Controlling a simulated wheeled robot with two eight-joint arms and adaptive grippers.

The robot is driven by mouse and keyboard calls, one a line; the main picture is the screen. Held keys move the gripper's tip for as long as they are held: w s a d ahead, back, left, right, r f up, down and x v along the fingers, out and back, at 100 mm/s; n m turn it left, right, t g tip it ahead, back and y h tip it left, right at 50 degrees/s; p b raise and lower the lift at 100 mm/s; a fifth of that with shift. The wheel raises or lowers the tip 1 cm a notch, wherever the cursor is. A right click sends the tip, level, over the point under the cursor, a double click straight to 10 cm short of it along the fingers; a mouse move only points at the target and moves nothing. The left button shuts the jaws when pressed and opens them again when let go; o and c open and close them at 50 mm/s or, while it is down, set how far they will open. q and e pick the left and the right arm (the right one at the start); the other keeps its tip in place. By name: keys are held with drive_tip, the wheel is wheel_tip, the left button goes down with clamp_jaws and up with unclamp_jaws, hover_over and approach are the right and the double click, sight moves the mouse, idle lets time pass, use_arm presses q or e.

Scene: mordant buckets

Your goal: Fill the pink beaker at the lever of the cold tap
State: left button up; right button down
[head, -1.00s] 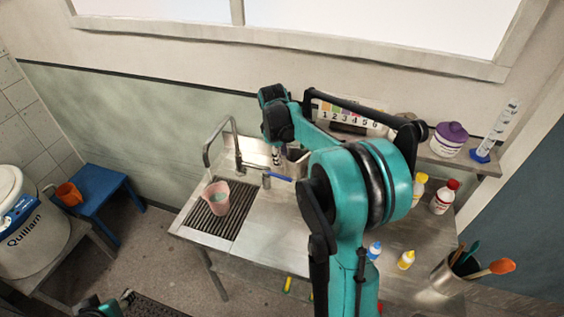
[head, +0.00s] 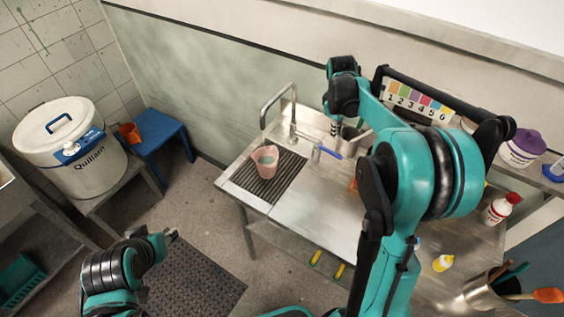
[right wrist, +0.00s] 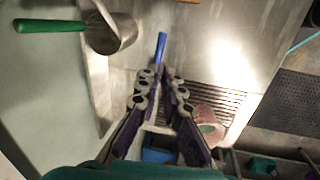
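The pink beaker (head: 266,163) stands upright on the dark drain grate (head: 284,182), below the spout of the metal tap (head: 292,112). Its inside looks pale greenish; I cannot make out a stream or the level. It also shows in the right wrist view (right wrist: 207,129). The blue lever (head: 331,153) sticks out to the right of the tap. My right gripper (head: 336,130) is just above the lever, fingers pointing down. In the right wrist view its fingertips (right wrist: 161,72) are close together, with the lever (right wrist: 161,45) just beyond them. My left gripper (head: 170,237) is low at the left, away from the sink.
Bottles, such as the red-capped one (head: 498,209), and a pot of tools (head: 482,292) stand at the right. A white bucket (head: 72,150) and blue stool (head: 158,132) are at the left.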

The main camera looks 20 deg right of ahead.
sight(329, 151)
drive_tip(key=s+a+f+n+t+h+b, duration=0.75)
drive_tip(key=a+f+n+h+b, duration=0.5)
drive_tip(key=n, duration=0.55)
drive_tip(key=w+d+y+b, duration=0.1)
drive_tip(key=d, duration=0.2)
drive_tip(key=w+d+f+y+b, duration=0.1)
drive_tip(key=w+d+b, duration=0.1)
drive_tip(key=w+d+f+g+y+b, duration=0.1)
drive_tip(key=d, duration=0.2)
drive_tip(key=shift+w+d+f, duration=0.25)
drive_tip(key=shift+w+d, duration=0.05)
drive_tip(key=shift+w, duration=0.1)
drive_tip(key=shift+w+d+r+b, duration=0.2)
drive_tip(key=shift+w+d, duration=0.15)
drive_tip(key=shift+d, duration=0.15)
drive_tip(key=shift+w+d+r+b, duration=0.15)
drive_tip(key=shift+w+d, duration=0.15)
drive_tip(key=shift+d, duration=0.15)
drive_tip(key=shift+w+d+r, duration=0.25)
drive_tip(key=shift+w+d, duration=0.15)
drive_tip(key=shift+d, duration=0.1)
